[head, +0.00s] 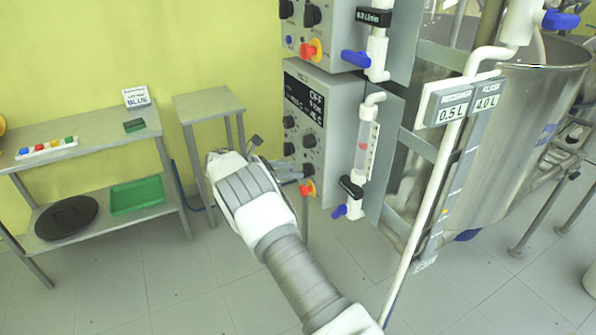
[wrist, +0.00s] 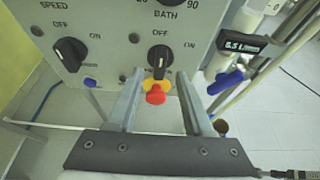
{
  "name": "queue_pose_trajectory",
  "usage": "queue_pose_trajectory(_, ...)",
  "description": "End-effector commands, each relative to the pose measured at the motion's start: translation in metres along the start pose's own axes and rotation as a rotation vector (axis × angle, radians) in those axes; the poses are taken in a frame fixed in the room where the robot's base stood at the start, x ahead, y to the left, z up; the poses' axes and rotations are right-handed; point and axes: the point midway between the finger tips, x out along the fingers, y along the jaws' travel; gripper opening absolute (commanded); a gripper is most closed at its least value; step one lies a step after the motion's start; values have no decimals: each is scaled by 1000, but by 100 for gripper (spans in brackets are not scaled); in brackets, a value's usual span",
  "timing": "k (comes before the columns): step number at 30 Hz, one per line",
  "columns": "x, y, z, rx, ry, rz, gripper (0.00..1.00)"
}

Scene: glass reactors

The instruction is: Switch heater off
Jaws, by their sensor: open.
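The lower control box (head: 325,128) has a display reading OFF at the top and black knobs below. In the wrist view, the switch knob under the BATH label (wrist: 159,57) has OFF printed above it and ON to its upper right. Its white mark looks near vertical, in line with OFF. A second OFF/ON knob (wrist: 70,53) sits under the SPEED label. My gripper (wrist: 162,78) is open and empty, its fingers on either side below the BATH switch, apart from it as far as I can tell. In the head view my gripper (head: 292,172) is beside the box's lower left.
A red button on a yellow base (wrist: 156,92) sits just below the BATH switch, between my fingers. A flow tube with a blue valve (head: 340,211) hangs right of the box. A steel vessel (head: 525,130) stands at right. A small table (head: 208,104) stands behind my gripper.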

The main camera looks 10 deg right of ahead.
Motion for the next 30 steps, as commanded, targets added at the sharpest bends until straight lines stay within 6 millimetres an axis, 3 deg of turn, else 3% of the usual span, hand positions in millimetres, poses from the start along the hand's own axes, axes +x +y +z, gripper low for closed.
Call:
queue_pose_trajectory(9, -82, 1, 0, 1, 1, 5, 51)
queue_pose_trajectory(15, -121, 0, 0, 1, 1, 3, 51)
queue_pose_trajectory(21, -140, 0, 0, 0, 1, 1, 51)
queue_pose_trajectory(30, -144, 0, 0, 0, 0, 0, 51)
